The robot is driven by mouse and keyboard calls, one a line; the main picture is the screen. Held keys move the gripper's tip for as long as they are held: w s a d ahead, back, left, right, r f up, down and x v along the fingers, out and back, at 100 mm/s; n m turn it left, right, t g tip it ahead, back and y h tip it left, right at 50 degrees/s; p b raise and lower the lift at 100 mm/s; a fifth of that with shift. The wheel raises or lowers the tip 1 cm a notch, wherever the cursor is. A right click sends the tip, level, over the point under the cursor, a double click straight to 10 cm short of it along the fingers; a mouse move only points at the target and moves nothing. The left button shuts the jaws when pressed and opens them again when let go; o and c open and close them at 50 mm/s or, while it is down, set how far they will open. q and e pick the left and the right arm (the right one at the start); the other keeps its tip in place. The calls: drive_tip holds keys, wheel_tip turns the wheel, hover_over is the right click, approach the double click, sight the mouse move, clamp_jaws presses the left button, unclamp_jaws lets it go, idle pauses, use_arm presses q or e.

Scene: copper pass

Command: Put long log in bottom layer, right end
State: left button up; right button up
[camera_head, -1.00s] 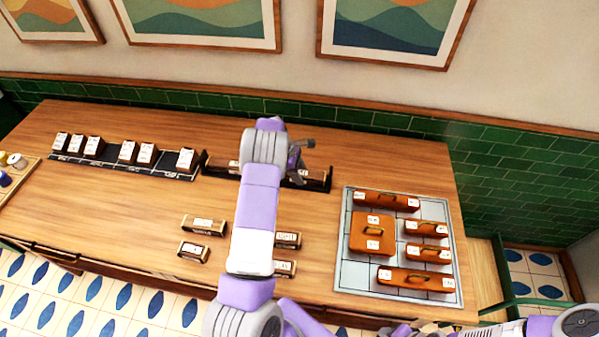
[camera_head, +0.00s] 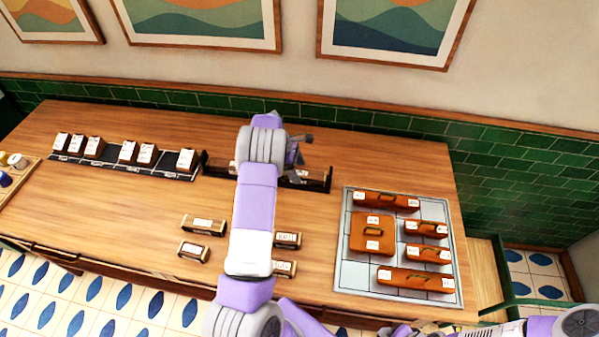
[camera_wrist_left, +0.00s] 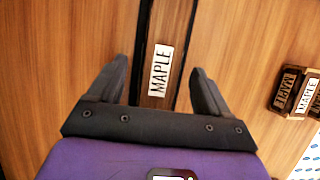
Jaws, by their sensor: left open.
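A long dark rack (camera_head: 214,165) stands at the back middle of the table, partly hidden by my left arm. Brown wooden pieces show inside it. My left gripper (camera_head: 296,165) is over its right part. In the left wrist view, the open fingers of my left gripper (camera_wrist_left: 158,75) are on either side of a dark-edged strip with a log (camera_wrist_left: 158,80) labelled MAPLE in it; nothing is clamped. Loose labelled logs lie in front: a longer one (camera_head: 203,225), a short one (camera_head: 193,251), and two more (camera_head: 289,240) (camera_head: 285,268) partly behind my arm.
A grey tiled tray (camera_head: 350,278) with several orange-brown cases is at the right. A black strip with several labelled blocks (camera_head: 128,151) is at the back left. A wooden tray (camera_head: 22,178) sits at the left edge. Bare tabletop lies at the front left.

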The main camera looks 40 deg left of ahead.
use_arm(q)
drive_tip(key=v, duration=1)
drive_tip(key=shift+d, duration=0.1)
